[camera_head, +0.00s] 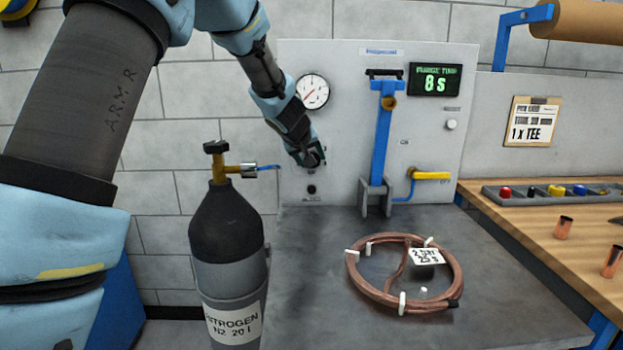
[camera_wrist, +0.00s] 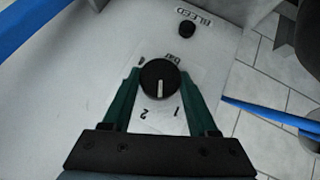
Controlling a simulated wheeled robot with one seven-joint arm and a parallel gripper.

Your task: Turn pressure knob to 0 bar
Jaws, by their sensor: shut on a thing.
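The pressure knob (camera_wrist: 159,78) is a round black knob with a white pointer line on a grey panel. In the wrist view its line points straight down the picture, between the marks "1" and "2"; other marks sit above the knob. My gripper (camera_wrist: 158,84) has its two green fingers on either side of the knob, shut on it. In the head view my gripper (camera_head: 315,160) is at the panel (camera_head: 345,140), below the pressure gauge (camera_head: 312,92), and hides the knob. The gauge's red needle is too small to read.
A black button labelled "BLEED" (camera_wrist: 187,39) is near the knob. A nitrogen cylinder (camera_head: 228,245) stands left of the grey worktop (camera_head: 310,310). A copper coil (camera_head: 352,275) lies there. A blue lever (camera_head: 380,140), a yellow-handled valve (camera_head: 430,175) and an "8 s" display (camera_head: 435,80) are farther right.

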